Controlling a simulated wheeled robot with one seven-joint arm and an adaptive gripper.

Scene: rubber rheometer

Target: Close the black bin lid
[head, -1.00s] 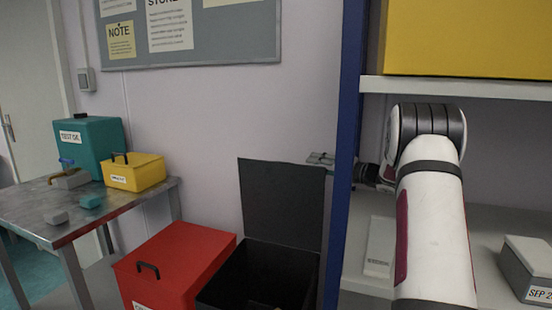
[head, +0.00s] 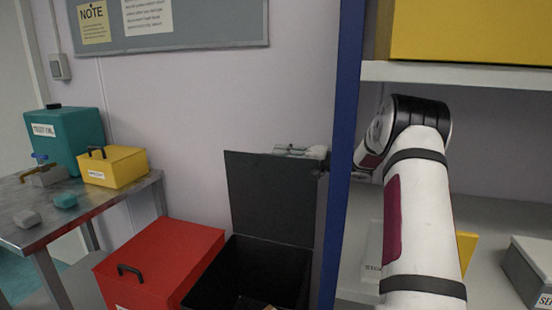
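The black bin (head: 203,284) stands on the floor at the lower middle of the head view. Its black lid (head: 265,200) is raised upright at the back, so the bin is open. Something small and pale lies inside, cut off by the lower picture edge. My gripper (head: 292,150) is at the top right edge of the lid, left of the blue shelf post. It looks small and partly hidden; I cannot tell whether it touches the lid or whether its fingers are apart.
A closed red bin (head: 165,258) with a black handle stands left of the black bin. The blue shelf post (head: 345,130) rises close by on the right, between my gripper and my arm. A metal table (head: 95,207) holding teal and yellow boxes is at the left.

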